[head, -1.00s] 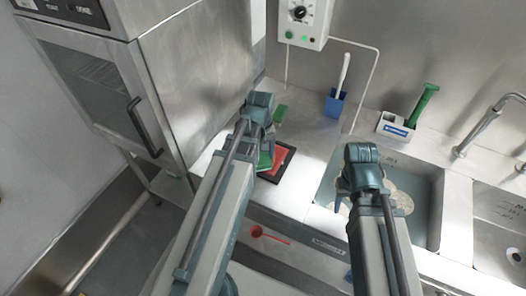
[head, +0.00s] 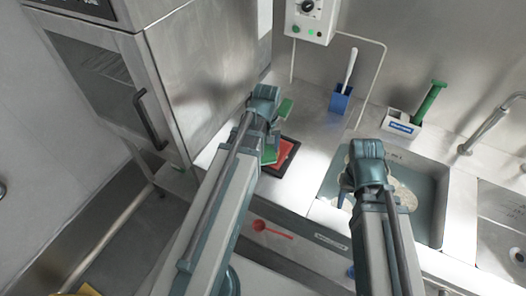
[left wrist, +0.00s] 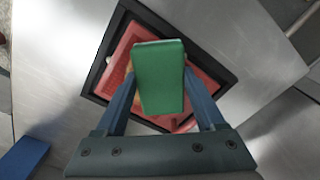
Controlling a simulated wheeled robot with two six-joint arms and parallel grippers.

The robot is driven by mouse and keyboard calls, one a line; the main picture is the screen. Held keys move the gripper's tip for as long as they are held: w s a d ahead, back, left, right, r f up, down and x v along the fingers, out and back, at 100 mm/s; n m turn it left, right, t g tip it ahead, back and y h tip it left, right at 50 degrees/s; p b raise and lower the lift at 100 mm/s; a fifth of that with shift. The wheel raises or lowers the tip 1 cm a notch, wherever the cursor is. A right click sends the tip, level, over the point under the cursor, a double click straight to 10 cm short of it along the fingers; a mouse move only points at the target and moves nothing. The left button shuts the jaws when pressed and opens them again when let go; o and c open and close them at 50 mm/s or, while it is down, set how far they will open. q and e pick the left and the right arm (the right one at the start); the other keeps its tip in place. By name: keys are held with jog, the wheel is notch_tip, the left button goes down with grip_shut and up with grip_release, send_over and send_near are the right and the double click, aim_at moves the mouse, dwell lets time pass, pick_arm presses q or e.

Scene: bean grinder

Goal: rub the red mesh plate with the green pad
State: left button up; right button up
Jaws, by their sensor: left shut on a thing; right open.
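The red mesh plate (head: 288,150) lies in a black square frame (head: 293,163) on the steel counter. It also shows in the left wrist view (left wrist: 120,66), partly covered by the pad and fingers. My left gripper (head: 272,139) is over the plate, shut on the green pad (head: 269,155). In the left wrist view the pad (left wrist: 160,80) sits between the fingers, in front of the plate. I cannot tell whether it touches the mesh. A second green patch (head: 285,109) shows beyond the gripper. My right gripper (head: 346,190) is open and empty by the sink.
A steel cabinet (head: 190,70) stands close on the left of the plate. A blue holder (head: 340,101) with a white-handled tool and a white caddy (head: 402,126) with a green-handled tool stand at the back. A sink (head: 433,205) is at the right.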

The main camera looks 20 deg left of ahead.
pick_arm(q)
jog(key=shift+w, duration=0.45)
jog(key=shift+w+d, duration=0.2)
jog(key=shift+w, duration=1.3)
pick_arm(e)
jog(key=shift+s+f, duration=0.1)
pick_arm(q)
jog(key=shift+w, duration=0.1)
jog(key=shift+w+d, duration=0.15)
jog(key=shift+w, duration=1.45)
jog(key=shift+s, duration=0.1)
jog(key=shift+s+d+r, duration=0.1)
jog(key=shift+d, duration=1)
